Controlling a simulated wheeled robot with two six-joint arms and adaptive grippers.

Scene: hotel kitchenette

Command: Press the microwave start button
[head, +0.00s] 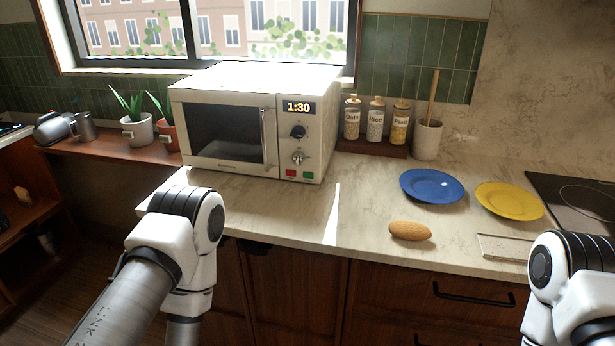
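A cream microwave (250,122) stands on the marble counter below the window, its door closed. Its display (298,107) reads 1:30. Two dark and silver knobs sit below the display. At the bottom of the panel are a red button (291,173) and a green button (308,175); their labels are too small to read. My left arm comes in at the lower left, in front of the counter, and my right arm at the lower right edge. Neither gripper shows in the head view.
Jars (376,120) and a utensil cup (427,139) stand right of the microwave. A blue plate (432,186), a yellow plate (509,201) and a bread roll (410,231) lie on the right counter. Potted plants (138,131) stand left. The counter directly before the microwave is clear.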

